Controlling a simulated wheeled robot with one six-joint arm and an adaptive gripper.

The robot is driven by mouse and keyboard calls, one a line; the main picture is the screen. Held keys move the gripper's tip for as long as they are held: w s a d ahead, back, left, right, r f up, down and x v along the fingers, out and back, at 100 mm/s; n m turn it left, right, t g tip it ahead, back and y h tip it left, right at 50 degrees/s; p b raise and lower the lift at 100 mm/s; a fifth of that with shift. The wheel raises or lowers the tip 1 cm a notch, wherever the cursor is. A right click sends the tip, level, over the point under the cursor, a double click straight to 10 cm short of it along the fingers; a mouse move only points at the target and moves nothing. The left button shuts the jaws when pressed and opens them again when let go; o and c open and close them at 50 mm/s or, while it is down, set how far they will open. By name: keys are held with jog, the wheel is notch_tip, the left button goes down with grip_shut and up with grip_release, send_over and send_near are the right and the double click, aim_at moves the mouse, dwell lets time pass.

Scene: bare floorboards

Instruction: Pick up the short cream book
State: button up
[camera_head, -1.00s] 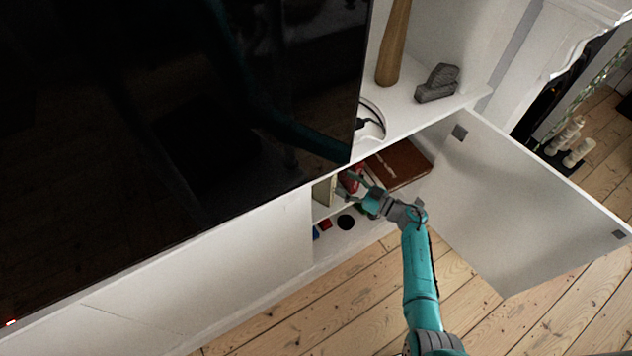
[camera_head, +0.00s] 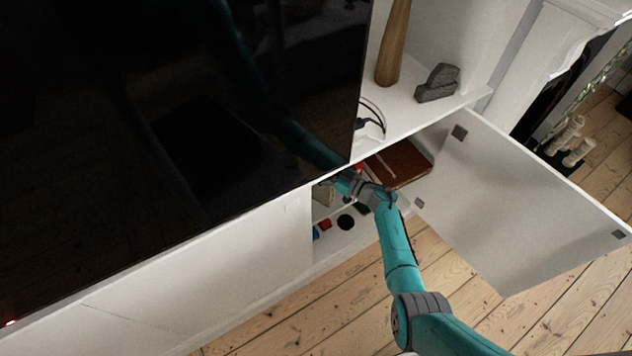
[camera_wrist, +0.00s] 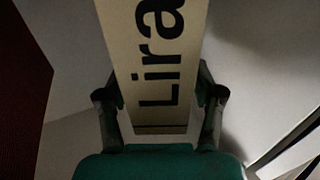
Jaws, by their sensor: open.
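The short cream book (camera_wrist: 150,60) stands in the wrist view with dark letters reading "Lira" on its spine. My gripper (camera_wrist: 160,100) is open, with one finger on each side of the book's lower part. I cannot tell whether the fingers touch it. In the head view the cream book (camera_head: 323,195) shows at the left of the open cabinet's upper shelf. My gripper (camera_head: 340,181) reaches into the cabinet there, and its fingertips are mostly hidden by the cabinet top and my arm.
A brown-red book (camera_head: 405,160) lies flat on the shelf to the right. The cabinet door (camera_head: 520,200) stands open at right. Small red (camera_head: 325,225) and blue (camera_head: 316,233) items lie below. A large dark screen (camera_head: 180,110) stands above.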

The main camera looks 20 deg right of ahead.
jog(key=shift+w+a, duration=0.25)
jog(key=shift+w, duration=0.05)
jog(key=shift+c, duration=0.3)
grip_shut()
jog(key=shift+r, duration=0.1)
